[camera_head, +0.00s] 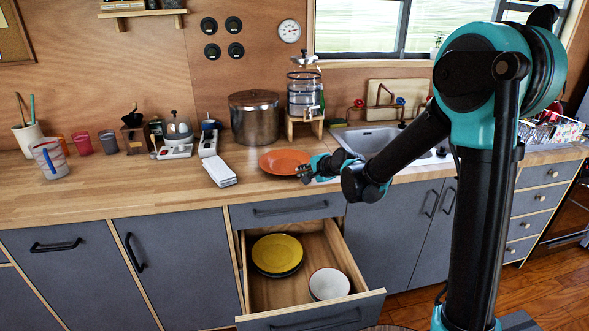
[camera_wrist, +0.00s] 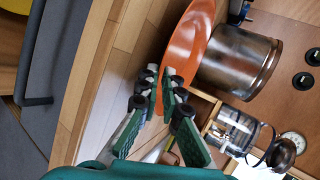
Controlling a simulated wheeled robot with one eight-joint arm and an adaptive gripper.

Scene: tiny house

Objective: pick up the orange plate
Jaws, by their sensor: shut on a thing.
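The orange plate (camera_head: 284,161) rests on the wooden counter in the head view, between the large metal pot and the sink. It looks tilted a little, but I cannot tell whether its far side touches the counter. My gripper (camera_head: 305,172) is at the plate's right edge. In the wrist view, the orange plate (camera_wrist: 190,45) extends away from my gripper (camera_wrist: 160,88), whose fingers are closed on its near rim. Part of the rim is hidden behind the fingertips.
The metal pot (camera_head: 255,117) stands just behind the plate. A white stack of paper or cloths (camera_head: 219,171) lies to its left. An open drawer (camera_head: 309,268) below holds a yellow plate (camera_head: 277,253) and a white bowl (camera_head: 329,284). The sink (camera_head: 372,140) is to the right.

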